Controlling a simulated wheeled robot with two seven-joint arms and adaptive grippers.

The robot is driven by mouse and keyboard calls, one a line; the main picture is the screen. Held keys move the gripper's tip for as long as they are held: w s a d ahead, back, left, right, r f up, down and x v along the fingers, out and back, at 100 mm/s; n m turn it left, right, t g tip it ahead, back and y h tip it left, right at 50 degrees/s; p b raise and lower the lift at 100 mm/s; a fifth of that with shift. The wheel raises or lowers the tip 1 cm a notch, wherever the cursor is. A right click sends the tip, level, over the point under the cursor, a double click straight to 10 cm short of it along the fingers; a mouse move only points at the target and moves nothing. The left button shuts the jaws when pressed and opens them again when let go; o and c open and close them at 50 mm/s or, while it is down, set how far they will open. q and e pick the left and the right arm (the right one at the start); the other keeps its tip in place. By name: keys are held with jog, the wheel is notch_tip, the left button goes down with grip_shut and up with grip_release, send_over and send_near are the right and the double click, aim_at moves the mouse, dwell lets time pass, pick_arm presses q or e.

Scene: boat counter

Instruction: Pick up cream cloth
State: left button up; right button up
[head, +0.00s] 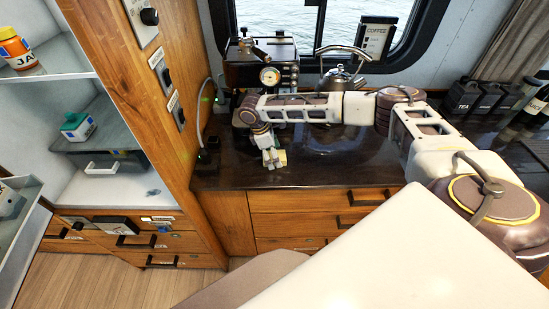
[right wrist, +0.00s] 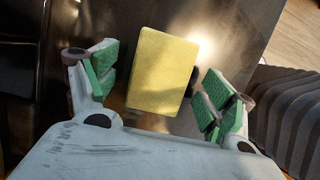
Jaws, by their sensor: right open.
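The cream cloth (right wrist: 161,71) shows in the right wrist view as a flat, pale yellow rectangle with rounded corners on the dark counter. My right gripper (right wrist: 163,84) is open, with one green-padded finger on each side of the cloth and a gap on both sides. In the head view the right gripper (head: 270,157) points down near the counter's front left part. A small cream patch of the cloth (head: 282,157) shows beside its fingertips, the rest hidden. How far the fingers are above the counter is hard to tell. My left gripper is not in view.
A coffee machine (head: 262,66) and a kettle (head: 340,78) stand behind my right arm. Dark canisters (head: 482,98) stand at the right. A wooden post (head: 150,75) borders the counter on the left, with shelves beyond it. Drawers (head: 300,200) lie below the front edge.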

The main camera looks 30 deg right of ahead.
jog(key=shift+f, duration=0.1)
dwell(0.5)
jog(key=shift+c, duration=0.5)
jog(key=c, duration=1)
